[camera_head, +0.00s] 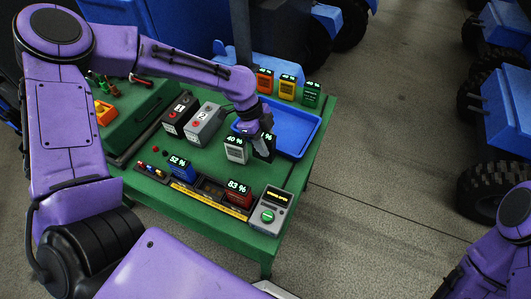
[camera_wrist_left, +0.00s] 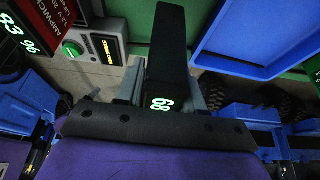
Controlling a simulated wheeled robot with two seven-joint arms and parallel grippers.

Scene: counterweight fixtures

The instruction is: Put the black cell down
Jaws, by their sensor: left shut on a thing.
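My left gripper (camera_head: 257,133) is shut on the black cell (camera_head: 265,149) and holds it upright over the green table, close to the blue tray's near left edge. In the left wrist view, the black cell (camera_wrist_left: 168,50) stands between the fingers (camera_wrist_left: 165,88), its lit display near the palm. Whether its base touches the table cannot be told. A white cell (camera_head: 235,150) reading 40 % stands just left of it. The blue tray (camera_head: 313,127) looks empty where visible. My right arm shows at the lower right, its gripper out of view.
A front rack (camera_head: 210,197) holds a blue cell (camera_head: 181,168) and a red cell (camera_head: 238,194), with an open slot between. A grey device (camera_head: 270,212) with a green button stands at the corner. Boxes 1 (camera_head: 180,112) and 2 (camera_head: 203,125) stand behind. Orange, yellow and green cells stand beyond the tray.

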